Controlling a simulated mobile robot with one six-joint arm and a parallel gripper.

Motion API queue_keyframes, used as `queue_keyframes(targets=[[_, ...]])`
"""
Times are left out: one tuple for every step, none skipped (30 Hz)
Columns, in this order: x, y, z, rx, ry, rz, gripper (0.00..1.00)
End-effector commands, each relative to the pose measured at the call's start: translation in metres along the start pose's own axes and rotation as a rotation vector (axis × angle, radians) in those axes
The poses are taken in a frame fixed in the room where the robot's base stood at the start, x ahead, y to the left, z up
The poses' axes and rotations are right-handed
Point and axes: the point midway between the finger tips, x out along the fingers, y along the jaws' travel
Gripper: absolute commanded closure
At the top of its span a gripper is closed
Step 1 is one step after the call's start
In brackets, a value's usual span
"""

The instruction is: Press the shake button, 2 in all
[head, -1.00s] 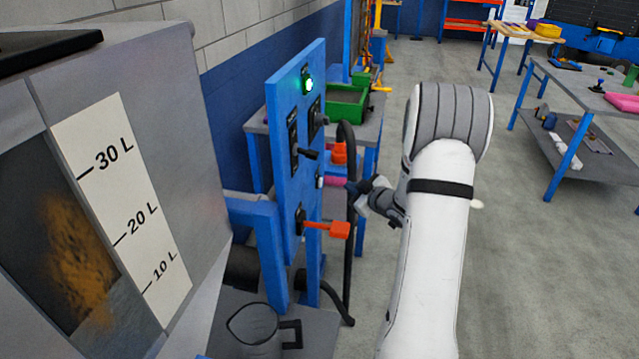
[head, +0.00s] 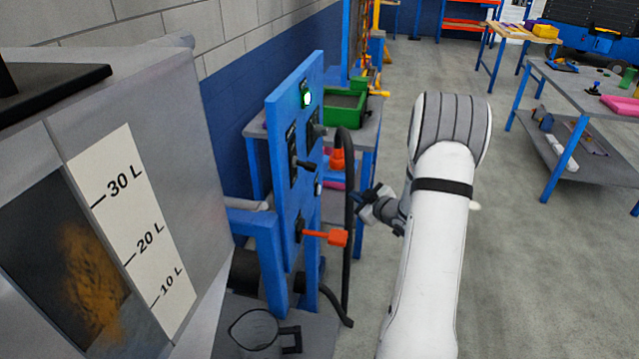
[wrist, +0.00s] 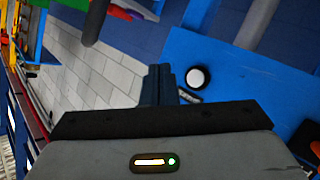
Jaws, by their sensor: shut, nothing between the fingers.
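The blue control panel (head: 285,170) stands upright at the centre-left of the head view. A white round button (wrist: 199,77) on it shows in the wrist view, with a small label beside it that I cannot read. The button also shows as a small pale spot on the panel's face in the head view (head: 318,187). My gripper (head: 362,193) is shut and empty, to the right of the panel and apart from it. In the wrist view its closed fingers (wrist: 158,78) point just left of the button. Whether the button is pressed in cannot be told.
A green lamp (head: 307,98) glows at the panel's top. A black lever (head: 307,165) and a red-handled valve (head: 328,237) stick out from the panel. A black hose (head: 349,200) hangs between panel and gripper. A tank with a litre scale (head: 130,215) stands left.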

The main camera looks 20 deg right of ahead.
Motion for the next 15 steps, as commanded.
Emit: queue_keyframes(targets=[[-0.006,0.006,-0.004,0.004,-0.003,0.0,1.0],[-0.008,0.007,-0.002,0.004,-0.002,0.001,1.0],[-0.009,0.009,0.0,0.003,-0.001,0.001,1.0],[-0.011,0.009,0.001,0.003,-0.001,0.0,1.0],[-0.011,0.009,0.003,0.002,-0.001,0.0,1.0],[-0.012,0.01,0.004,0.002,0.0,0.0,1.0],[-0.013,0.01,0.005,0.002,0.0,0.001,1.0],[-0.013,0.01,0.006,0.002,0.001,0.001,1.0],[-0.013,0.01,0.007,0.001,0.001,0.001,1.0],[-0.013,0.009,0.008,0.001,0.002,0.001,1.0],[-0.013,0.009,0.009,0.001,0.002,0.001,1.0],[-0.013,0.009,0.009,0.001,0.002,0.001,1.0],[-0.013,0.009,0.009,0.0,0.002,0.001,1.0],[-0.013,0.009,0.009,0.0,0.002,0.001,1.0],[-0.013,0.009,0.009,0.0,0.002,0.001,1.0]])
